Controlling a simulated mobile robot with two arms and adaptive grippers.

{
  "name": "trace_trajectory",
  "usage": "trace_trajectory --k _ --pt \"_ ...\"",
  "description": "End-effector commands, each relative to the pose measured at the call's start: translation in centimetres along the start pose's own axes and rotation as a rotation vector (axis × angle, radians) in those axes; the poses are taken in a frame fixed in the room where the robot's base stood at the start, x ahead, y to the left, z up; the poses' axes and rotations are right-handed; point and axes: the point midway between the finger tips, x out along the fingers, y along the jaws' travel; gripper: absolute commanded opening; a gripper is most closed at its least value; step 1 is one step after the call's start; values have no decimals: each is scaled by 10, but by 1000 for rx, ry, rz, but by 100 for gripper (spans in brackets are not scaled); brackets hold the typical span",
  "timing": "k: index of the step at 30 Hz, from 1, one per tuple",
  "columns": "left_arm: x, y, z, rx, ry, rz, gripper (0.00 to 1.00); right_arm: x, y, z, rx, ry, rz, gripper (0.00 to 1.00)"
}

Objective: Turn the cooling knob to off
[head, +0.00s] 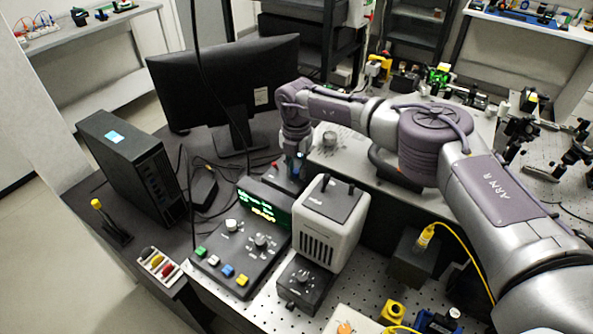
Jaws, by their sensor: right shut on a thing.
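My right gripper (296,173) reaches down from the right, over a small dark control box (272,178) with a red button, behind the grey instrument housing (335,212). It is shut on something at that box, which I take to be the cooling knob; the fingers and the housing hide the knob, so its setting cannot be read. My left gripper is not in view.
A control panel (220,262) with a lit green display, knobs and coloured buttons stands left of the housing. A black box with a dial (302,280) is in front. A monitor (225,80) and computer tower (135,165) stand behind and left.

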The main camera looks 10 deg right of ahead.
Motion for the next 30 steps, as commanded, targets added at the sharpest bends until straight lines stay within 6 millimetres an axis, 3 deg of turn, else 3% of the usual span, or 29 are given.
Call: trace_trajectory --k 12,30 --pt "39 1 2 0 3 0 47 4 1 0 -388 -1 2 0" --pt "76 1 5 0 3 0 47 3 0 0 -958 -1 1 0"
